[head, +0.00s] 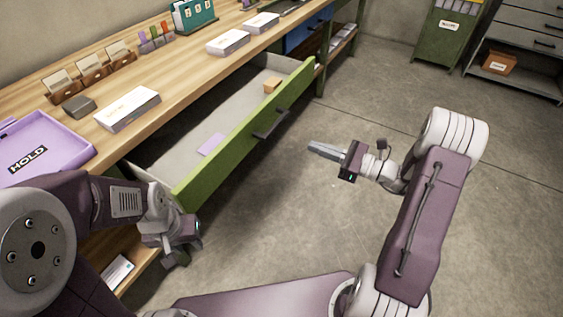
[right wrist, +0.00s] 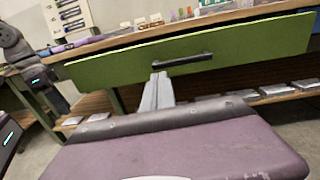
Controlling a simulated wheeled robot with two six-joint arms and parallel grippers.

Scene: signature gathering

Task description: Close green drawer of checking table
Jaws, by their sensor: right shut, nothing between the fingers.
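The green drawer (head: 240,140) of the wooden checking table (head: 165,72) stands pulled out. Its front has a dark bar handle (head: 271,123). Inside lie a small tan box and a purple card. My right gripper (head: 312,147) is shut and empty, in front of the drawer and apart from its handle. In the right wrist view the drawer front (right wrist: 240,52) and handle (right wrist: 182,62) are ahead, beyond the fingers (right wrist: 157,90). My left gripper (head: 172,258) hangs low by the drawer's near corner; its fingers are mostly hidden.
A purple HOLD tray (head: 75,140), white boxes (head: 128,108) and card holders stand on the tabletop. A blue drawer (head: 308,30) is further along the table. A green cabinet (head: 436,45) and a grey shelf unit (head: 510,70) stand at the back. The floor beside the drawer is clear.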

